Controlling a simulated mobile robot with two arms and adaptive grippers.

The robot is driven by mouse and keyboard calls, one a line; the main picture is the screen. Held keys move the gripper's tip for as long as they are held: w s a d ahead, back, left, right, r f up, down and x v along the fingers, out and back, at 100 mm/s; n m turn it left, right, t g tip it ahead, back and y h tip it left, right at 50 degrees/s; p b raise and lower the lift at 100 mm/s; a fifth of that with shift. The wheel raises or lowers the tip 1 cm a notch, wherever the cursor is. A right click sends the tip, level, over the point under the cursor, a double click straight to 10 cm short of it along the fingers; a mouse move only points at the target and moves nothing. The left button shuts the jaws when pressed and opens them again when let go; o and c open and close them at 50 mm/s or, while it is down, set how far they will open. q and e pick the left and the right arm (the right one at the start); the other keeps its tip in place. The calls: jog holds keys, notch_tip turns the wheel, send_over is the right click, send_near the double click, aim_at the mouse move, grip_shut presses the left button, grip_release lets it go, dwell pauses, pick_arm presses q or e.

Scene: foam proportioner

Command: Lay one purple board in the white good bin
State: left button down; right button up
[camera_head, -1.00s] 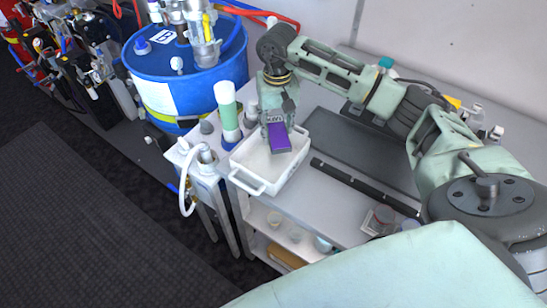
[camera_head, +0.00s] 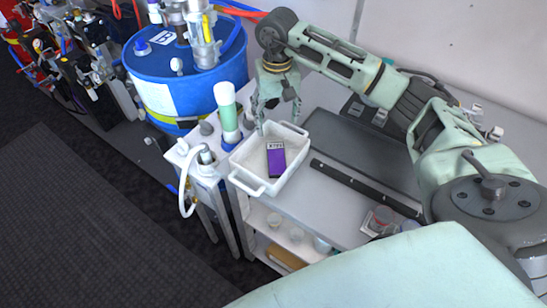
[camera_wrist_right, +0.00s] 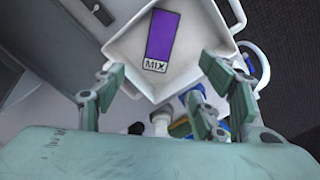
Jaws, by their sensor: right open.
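The purple board (camera_head: 276,162) lies inside the white good bin (camera_head: 245,184), flat on its floor as far as I can tell. It has a pale end with dark lettering. The right wrist view also shows the purple board (camera_wrist_right: 160,38) in the white bin (camera_wrist_right: 118,47), the lettered end toward my gripper. My right gripper (camera_head: 277,108) is open and empty above the far edge of the bin, apart from the board. Its spread fingers also show in the right wrist view (camera_wrist_right: 153,108). My left gripper is not in view.
A blue drum (camera_head: 185,85) stands left of the bin, with a green-and-white cylinder (camera_head: 227,108) between them. A dark bar (camera_head: 350,183) and a dark flat panel (camera_head: 365,150) lie on the grey cart top right of the bin.

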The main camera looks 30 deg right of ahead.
notch_tip(320, 180, up, 9)
jog(key=shift+f, duration=0.2)
jog(key=shift+f, duration=0.1)
